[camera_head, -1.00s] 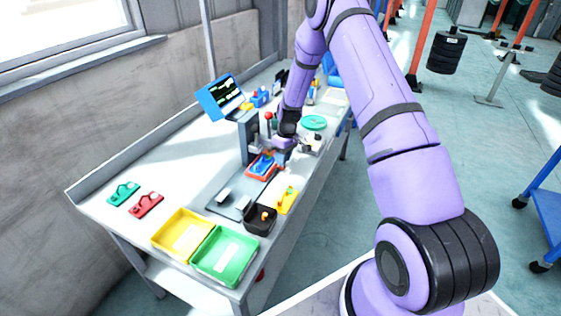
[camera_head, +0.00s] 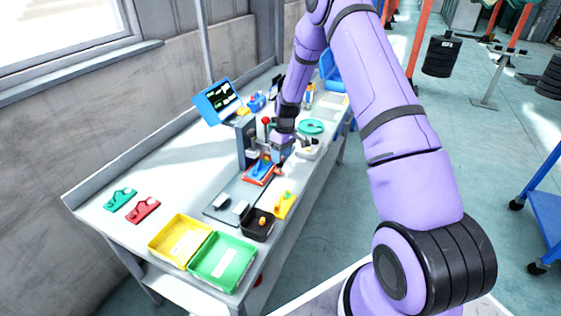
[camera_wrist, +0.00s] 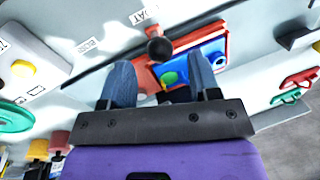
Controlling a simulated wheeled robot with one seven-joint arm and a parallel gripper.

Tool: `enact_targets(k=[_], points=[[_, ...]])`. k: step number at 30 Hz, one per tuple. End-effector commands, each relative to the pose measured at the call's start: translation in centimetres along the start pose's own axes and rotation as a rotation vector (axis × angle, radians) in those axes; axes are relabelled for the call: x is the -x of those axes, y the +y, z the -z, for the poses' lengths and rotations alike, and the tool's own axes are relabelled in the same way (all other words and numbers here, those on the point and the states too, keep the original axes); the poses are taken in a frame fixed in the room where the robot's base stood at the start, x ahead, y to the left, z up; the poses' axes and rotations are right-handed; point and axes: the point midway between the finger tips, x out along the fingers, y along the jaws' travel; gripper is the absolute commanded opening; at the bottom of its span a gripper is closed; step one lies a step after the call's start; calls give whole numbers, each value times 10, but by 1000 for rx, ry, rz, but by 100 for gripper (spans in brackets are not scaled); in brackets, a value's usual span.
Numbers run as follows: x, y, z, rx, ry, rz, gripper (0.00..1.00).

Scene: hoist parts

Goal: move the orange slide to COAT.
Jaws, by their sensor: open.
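The orange slide (camera_head: 262,176) is on the bench by the grey press-like column, with a blue part (camera_head: 263,167) on it. In the wrist view the orange slide (camera_wrist: 146,78) shows between and beyond my fingers, with the blue part (camera_wrist: 205,54) and a green piece near it. My gripper (camera_wrist: 158,68) is open, its fingers spread on either side of a dark ball knob (camera_wrist: 160,49) and the slide; contact cannot be told. In the head view my gripper (camera_head: 281,152) is just right of the slide, partly hidden. A label ending in "OAT" (camera_wrist: 146,15) lies beyond the knob.
A grey column (camera_head: 246,145) with a red-knobbed lever and a tilted screen (camera_head: 218,101) stands behind. Yellow (camera_head: 180,240) and green (camera_head: 222,262) trays and a black bin (camera_head: 257,225) sit at the near end. Green and red parts lie at left; bare bench lies between.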

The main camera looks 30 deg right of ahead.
Motion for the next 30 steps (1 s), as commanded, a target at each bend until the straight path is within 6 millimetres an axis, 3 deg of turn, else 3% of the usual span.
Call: enact_targets(k=[6, 12, 30], points=[[43, 1, 0, -1, 3, -3, 56], [68, 0, 0, -1, 1, -1, 56], [75, 0, 0, 0, 0, 0, 56]])
